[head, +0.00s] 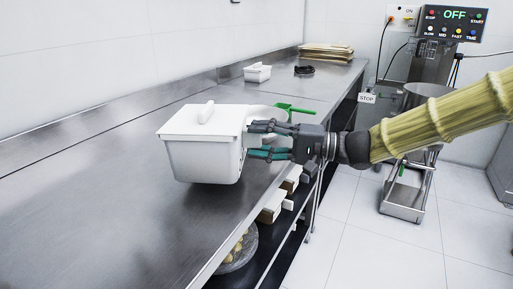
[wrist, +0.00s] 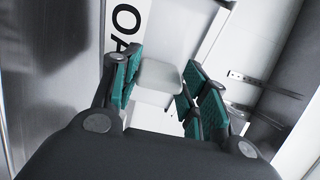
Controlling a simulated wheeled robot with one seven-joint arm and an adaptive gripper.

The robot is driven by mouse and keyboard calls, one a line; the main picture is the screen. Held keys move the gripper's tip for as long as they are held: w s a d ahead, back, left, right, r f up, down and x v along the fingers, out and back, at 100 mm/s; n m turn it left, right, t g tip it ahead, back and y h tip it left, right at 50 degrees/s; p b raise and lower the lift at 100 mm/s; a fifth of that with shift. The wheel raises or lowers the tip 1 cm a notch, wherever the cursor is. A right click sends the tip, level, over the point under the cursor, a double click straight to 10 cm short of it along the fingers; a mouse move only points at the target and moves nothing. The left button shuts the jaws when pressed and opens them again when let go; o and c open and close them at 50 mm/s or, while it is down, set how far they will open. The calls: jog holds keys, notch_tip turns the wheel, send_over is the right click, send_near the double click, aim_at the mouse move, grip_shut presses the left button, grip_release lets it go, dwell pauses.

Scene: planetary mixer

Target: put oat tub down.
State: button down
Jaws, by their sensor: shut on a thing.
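The oat tub (head: 203,158) is a white box with a white lid and a raised lid handle. It is upright over the near part of the steel counter (head: 110,190); I cannot tell whether its base touches the surface. My gripper (head: 262,140) comes from the right, its teal-padded fingers shut on the tub's right side. In the wrist view, a pale grip block of the tub (wrist: 160,76) sits between the fingers, and the black letters "OA" show on a white face. The far side of the tub is hidden.
A green-handled scoop (head: 295,110) lies behind my gripper. Farther back are a small white container (head: 257,72), a black ring (head: 304,70) and a brown stack (head: 327,50). The mixer's panel (head: 455,22) reads OFF. The counter left of the tub is clear.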

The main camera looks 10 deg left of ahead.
jog(key=shift+w+a+f, duration=0.3)
jog(key=shift+w+f, duration=0.2)
jog(key=shift+f, duration=0.1)
jog(key=shift+w+a+f, duration=0.25)
jog(key=shift+w+f, duration=0.3)
jog(key=shift+f, duration=0.1)
jog(key=shift+w+a+f, duration=0.3)
jog(key=shift+w+f, duration=0.2)
jog(key=shift+f, duration=0.1)
jog(key=c, duration=0.8)
grip_release()
jog(key=shift+f, duration=0.1)
jog(key=shift+o, duration=0.2)
jog(key=s+d, duration=0.1)
jog(key=d, duration=1.1)
jog(key=shift+s, duration=0.15)
